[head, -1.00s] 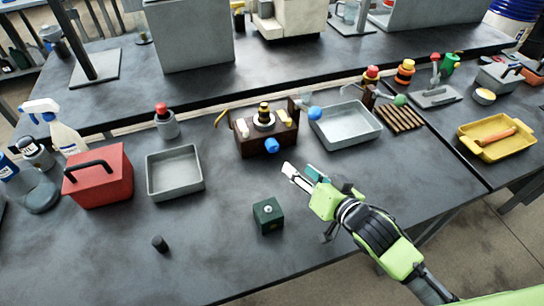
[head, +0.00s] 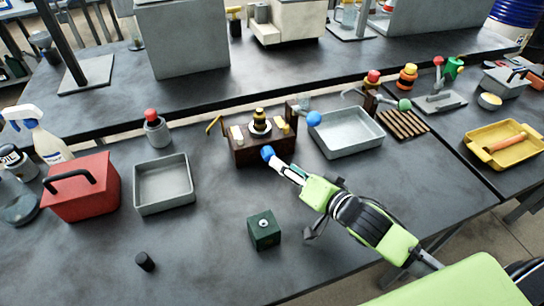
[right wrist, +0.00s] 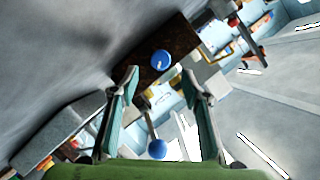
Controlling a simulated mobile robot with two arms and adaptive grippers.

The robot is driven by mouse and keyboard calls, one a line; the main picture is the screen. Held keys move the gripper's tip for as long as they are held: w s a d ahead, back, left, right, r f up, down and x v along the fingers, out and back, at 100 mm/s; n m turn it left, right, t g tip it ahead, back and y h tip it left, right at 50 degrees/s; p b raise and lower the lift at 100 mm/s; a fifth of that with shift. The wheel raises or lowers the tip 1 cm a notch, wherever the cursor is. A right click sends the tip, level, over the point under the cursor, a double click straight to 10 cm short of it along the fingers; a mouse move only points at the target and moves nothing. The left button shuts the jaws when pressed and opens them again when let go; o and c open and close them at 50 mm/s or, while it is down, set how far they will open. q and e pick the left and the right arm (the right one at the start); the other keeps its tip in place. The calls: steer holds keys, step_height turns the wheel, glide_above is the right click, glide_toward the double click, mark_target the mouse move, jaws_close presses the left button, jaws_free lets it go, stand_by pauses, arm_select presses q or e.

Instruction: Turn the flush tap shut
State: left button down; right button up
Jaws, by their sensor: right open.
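The brown block (head: 247,155) stands mid-bench and carries a dark-and-brass top fitting, a yellow lever at its left, a blue knob (head: 267,152) on its front and a blue-balled lever (head: 313,119) at its right. No label shows which one is the flush tap. My right gripper (head: 283,168) is at the front blue knob, its fingertips close to it; contact cannot be told. In the right wrist view, my right gripper (right wrist: 158,85) has its fingers apart. The blue knob (right wrist: 161,60) shows beyond them, and another blue ball on a lever (right wrist: 157,149) shows lower between them. My left gripper is not seen.
Grey trays (head: 164,185) and (head: 350,134) stand left and right of the block. A dark green box (head: 264,230) sits near my right arm, with a small black cylinder (head: 145,261) farther left. A red case (head: 85,190) is at the left. The front middle bench is mostly clear.

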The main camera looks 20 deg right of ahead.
mark_target(271, 157)
steer(key=x, duration=0.6)
steer(key=shift+w+a+f, duration=0.1)
steer(key=shift+w+a, duration=0.05)
steer(key=shift+w, duration=0.2)
steer(key=shift+p, duration=0.3)
steer(key=c, duration=1.1)
